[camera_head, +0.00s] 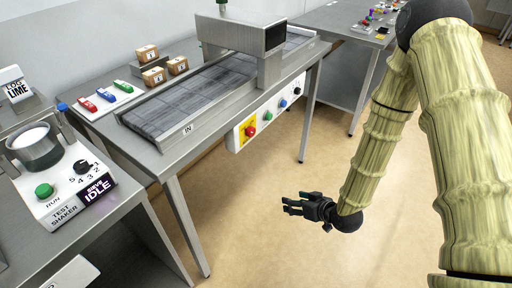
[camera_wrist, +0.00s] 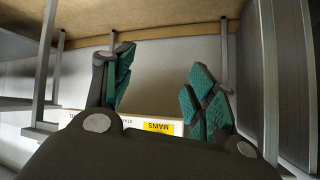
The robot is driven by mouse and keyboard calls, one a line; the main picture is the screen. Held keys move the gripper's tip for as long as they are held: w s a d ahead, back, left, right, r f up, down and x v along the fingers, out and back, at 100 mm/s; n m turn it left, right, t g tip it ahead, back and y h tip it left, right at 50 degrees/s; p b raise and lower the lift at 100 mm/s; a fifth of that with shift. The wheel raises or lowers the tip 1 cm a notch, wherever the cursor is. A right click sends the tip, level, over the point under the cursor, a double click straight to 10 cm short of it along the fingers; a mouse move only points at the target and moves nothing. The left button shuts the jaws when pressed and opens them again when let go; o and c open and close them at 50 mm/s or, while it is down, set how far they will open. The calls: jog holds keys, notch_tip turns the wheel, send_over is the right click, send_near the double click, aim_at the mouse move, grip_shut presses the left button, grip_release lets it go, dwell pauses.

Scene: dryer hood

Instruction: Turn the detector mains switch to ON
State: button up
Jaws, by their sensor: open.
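The metal detector (camera_head: 240,48) straddles a belt conveyor on a steel table. A white control panel (camera_head: 271,115) hangs below the table edge. At its left end a red knob (camera_head: 250,131) sits on a yellow plate; its setting is too small to read. In the wrist view a yellow MAINS label (camera_wrist: 159,127) shows upside down on the panel, partly cut off by my gripper body; no switch shows there. My gripper (camera_head: 288,203) is open and empty, in free air right of and lower than the panel in the head view. Its two green-padded fingers (camera_wrist: 162,68) are spread apart.
Green and blue controls (camera_head: 282,104) sit farther right on the panel. Table legs (camera_head: 186,225) stand below. A test shaker (camera_head: 62,190) is at left; cartons (camera_head: 153,76) and coloured test pieces (camera_head: 105,95) lie on the table. The floor around my gripper is clear.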

jog(key=w+a+r+n+t+y+b, duration=0.2)
jog(key=w+a+r+n+y+b, duration=0.15)
jog(key=w+r+b, duration=0.4)
jog(key=n+y+b, duration=0.2)
jog(key=n+y, duration=0.2)
jog(key=y, duration=0.1)
send_near(253, 133)
jog(key=x, duration=0.8)
jog(key=shift+w+a+r+b, duration=0.1)
jog(key=shift+w+a+b, duration=0.1)
jog(key=shift+b, duration=0.15)
jog(key=c, duration=1)
